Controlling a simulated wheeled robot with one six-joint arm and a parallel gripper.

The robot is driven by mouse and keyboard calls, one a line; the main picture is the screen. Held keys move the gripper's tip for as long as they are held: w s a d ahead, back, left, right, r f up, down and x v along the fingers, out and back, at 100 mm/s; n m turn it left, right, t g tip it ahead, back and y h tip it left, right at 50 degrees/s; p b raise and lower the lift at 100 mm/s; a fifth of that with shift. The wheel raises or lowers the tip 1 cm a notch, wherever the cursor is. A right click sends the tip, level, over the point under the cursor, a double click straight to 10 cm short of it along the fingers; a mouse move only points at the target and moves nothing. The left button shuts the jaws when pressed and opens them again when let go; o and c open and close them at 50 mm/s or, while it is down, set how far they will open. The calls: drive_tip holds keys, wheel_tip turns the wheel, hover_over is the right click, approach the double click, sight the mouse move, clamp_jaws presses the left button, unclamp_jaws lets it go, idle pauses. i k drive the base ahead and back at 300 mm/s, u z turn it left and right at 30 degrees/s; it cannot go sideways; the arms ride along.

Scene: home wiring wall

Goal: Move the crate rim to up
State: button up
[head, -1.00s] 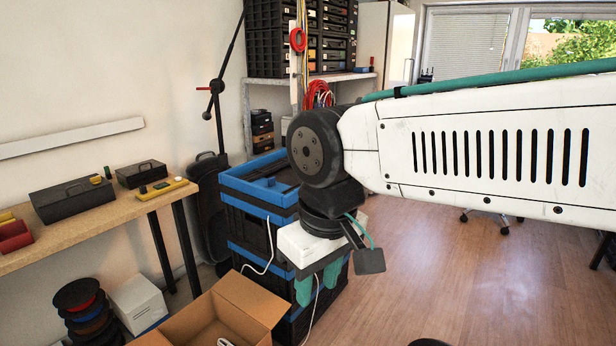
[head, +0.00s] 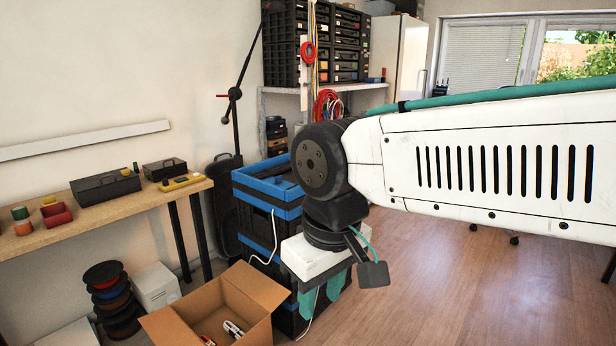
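The crate stack is black with blue rims. The top crate's blue rim (head: 268,190) shows in the middle of the head view, and the crate's lower part is partly hidden behind my arm. My gripper (head: 322,292) points down in front of the stack's right side, with two teal fingers below a white body. The fingers stand apart with a gap between them, and nothing shows held in it. I cannot tell whether the fingers touch the crates.
An open cardboard box (head: 222,308) with tools stands at the lower middle. A workbench (head: 110,216) with toolboxes is on the left, and cable spools (head: 112,300) stand under it. A shelf (head: 330,88) is behind the stack.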

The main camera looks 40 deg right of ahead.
sight(241, 175)
drive_tip(key=u, duration=0.2)
drive_tip(key=i, duration=0.7)
drive_tip(key=z, duration=0.55)
drive_tip(key=i, duration=0.6)
drive_tip(key=z, duration=0.6)
